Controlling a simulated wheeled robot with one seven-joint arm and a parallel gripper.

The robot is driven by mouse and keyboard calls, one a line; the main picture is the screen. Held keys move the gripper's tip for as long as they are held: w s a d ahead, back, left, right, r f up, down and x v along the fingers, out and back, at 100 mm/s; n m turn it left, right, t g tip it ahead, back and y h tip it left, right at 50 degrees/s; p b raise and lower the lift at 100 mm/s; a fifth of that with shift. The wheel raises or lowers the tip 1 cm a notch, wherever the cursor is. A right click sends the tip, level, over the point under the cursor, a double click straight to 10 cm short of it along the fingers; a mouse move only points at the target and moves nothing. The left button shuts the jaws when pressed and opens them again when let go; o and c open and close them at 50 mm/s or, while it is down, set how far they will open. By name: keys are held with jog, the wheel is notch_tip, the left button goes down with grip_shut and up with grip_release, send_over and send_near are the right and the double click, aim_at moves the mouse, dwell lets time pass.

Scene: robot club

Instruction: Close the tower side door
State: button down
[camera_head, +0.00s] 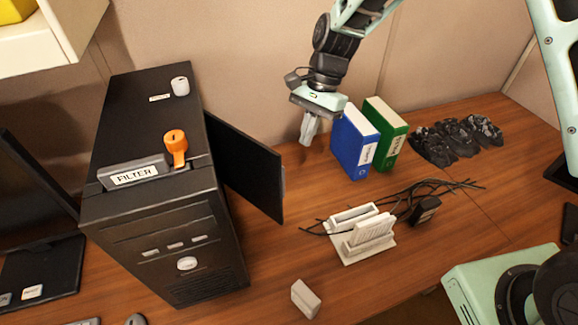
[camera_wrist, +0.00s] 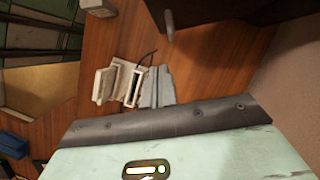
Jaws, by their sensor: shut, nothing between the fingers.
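The black computer tower (camera_head: 165,230) stands upright on the wooden desk at the left in the head view. Its black side door (camera_head: 245,165) stands swung open from the tower's right side, its free edge pointing right and toward the front. My gripper (camera_head: 307,140) is shut and empty. It hangs behind and to the right of the door, apart from it, close to the blue binder. In the wrist view the shut fingers (camera_wrist: 158,85) show above the desk. A dark panel at the top of that view appears to be the door (camera_wrist: 220,12).
A blue binder (camera_head: 352,145) and a green binder (camera_head: 388,132) stand just right of my gripper. A white dock (camera_head: 362,235), cables and a small white block (camera_head: 305,298) lie in front. An orange piece (camera_head: 175,142) sits on the tower. Desk between door and dock is bare.

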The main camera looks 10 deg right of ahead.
jog(key=s+a+f+p, duration=0.4)
jog(key=a+f, duration=0.1)
jog(key=f, duration=0.1)
jog(key=shift+s+f, duration=0.2)
jog(key=shift+f, duration=0.2)
jog(key=s+a+m+t, duration=0.1)
jog(key=s+a+m, duration=0.3)
jog(key=s+a, duration=0.1)
jog(key=shift+s+a+y+b, duration=0.15)
jog(key=shift+a+y+b, duration=0.2)
jog(key=shift+a, duration=0.5)
